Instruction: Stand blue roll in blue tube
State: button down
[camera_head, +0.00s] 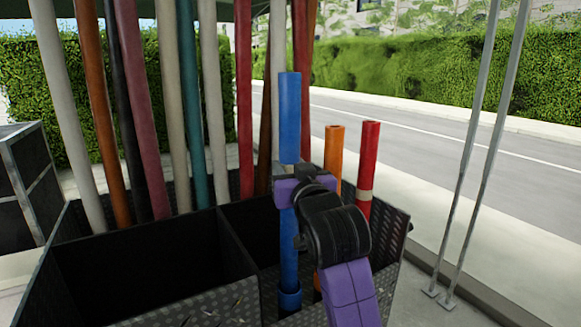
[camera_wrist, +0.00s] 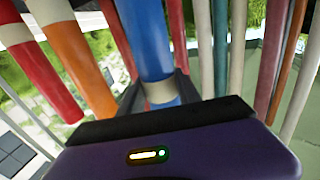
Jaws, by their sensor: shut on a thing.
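The blue roll (camera_head: 289,118) stands about upright in my gripper (camera_head: 287,172). My gripper is shut around it near its pale band, above mid-length. In the wrist view the blue roll (camera_wrist: 146,38) and its pale band sit between the dark fingers of my gripper (camera_wrist: 160,92). The blue tube (camera_head: 290,298) shows as a short, wider blue collar low in the right compartment. The roll's lower end lines up with the tube's mouth and seems to be at or inside it; how deep, I cannot tell.
An orange roll (camera_head: 335,150) and a red roll (camera_head: 369,150) stand close right of my gripper. Several tall coloured rolls lean behind the black bin (camera_head: 150,285). The left compartment looks empty. Two thin metal poles (camera_head: 490,140) stand at right.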

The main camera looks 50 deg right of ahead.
jog(key=shift+w+f, duration=0.15)
jog(key=shift+f, duration=0.8)
jog(key=c, duration=0.8)
grip_release()
jog(key=shift+w, duration=0.1)
jog(key=shift+o, duration=0.2)
jog(key=shift+r, duration=0.15)
